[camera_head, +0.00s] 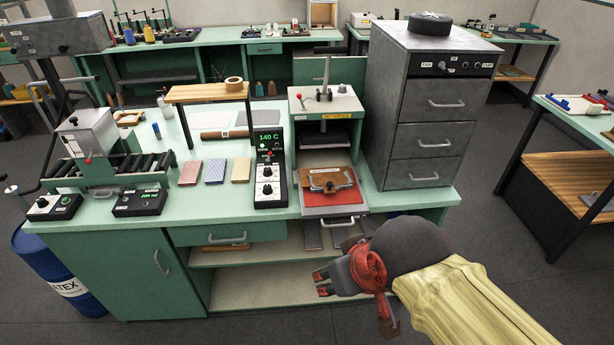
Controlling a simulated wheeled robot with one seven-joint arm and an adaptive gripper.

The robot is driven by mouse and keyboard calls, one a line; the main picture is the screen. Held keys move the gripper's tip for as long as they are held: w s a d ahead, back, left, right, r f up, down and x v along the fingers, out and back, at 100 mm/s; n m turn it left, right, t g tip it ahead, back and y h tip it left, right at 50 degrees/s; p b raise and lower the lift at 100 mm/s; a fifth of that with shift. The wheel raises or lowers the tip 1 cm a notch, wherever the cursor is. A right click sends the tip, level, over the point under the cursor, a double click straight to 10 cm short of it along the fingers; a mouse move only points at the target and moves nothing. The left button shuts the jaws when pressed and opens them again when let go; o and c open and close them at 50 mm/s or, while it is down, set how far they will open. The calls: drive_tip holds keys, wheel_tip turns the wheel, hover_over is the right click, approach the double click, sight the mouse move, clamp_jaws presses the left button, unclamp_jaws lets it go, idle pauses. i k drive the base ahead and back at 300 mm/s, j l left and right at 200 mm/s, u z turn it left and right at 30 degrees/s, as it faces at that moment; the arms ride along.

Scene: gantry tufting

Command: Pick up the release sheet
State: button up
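The heat press (342,103) stands above and behind on the green bench. My gripper (321,283) is in front of the bench, lower than the tray and clear of it. Its fingers point left, look apart and hold nothing.
A control box reading 140 C (268,140) stands left of the press, with a grey drawer cabinet (430,115) to its right. A tray handle (338,222) juts out at the bench front. A small wooden stand (205,92) and coloured swatches (215,171) are farther left.

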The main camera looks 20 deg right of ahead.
sight(327, 178)
drive_tip(key=i+j+z, duration=0.1)
drive_tip(key=z, duration=1.2)
drive_tip(key=i+j+z, duration=0.15)
drive_tip(key=j+z, duration=0.15)
drive_tip(key=j, duration=0.15)
drive_tip(key=i+j+z, duration=0.1)
drive_tip(key=j+z, duration=0.2)
drive_tip(key=j, duration=0.15)
drive_tip(key=j+z, duration=0.35)
drive_tip(key=j, duration=0.9)
